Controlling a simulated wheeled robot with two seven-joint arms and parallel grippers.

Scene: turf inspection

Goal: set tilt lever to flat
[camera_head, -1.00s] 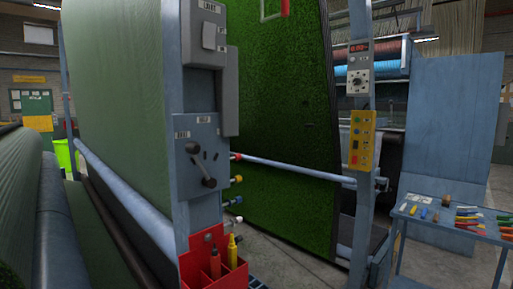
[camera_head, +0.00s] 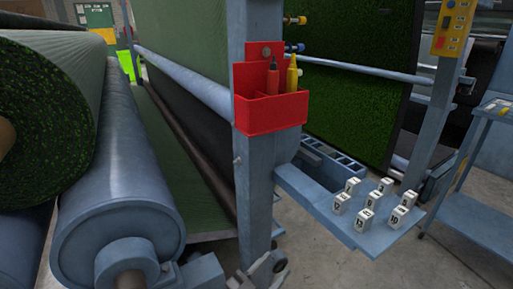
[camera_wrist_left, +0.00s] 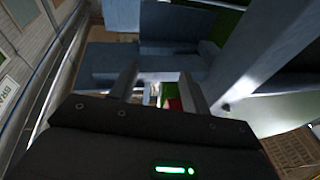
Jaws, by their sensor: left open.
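The tilt lever does not show in the head view now; the blue-grey post (camera_head: 252,190) that carries the lever panel higher up is cut off by the top edge. My left gripper (camera_head: 268,264) shows at the bottom centre of the head view, low by the foot of this post. In the left wrist view its two fingers (camera_wrist_left: 160,84) stand apart with nothing held between them. The panel and lever cannot be made out there. My right gripper is not in view.
A red holder (camera_head: 270,114) with a red and a yellow tool hangs on the post. A blue shelf (camera_head: 330,226) with several numbered white blocks juts out to its right. Large rollers (camera_head: 115,180) and a turf roll (camera_head: 45,110) fill the left.

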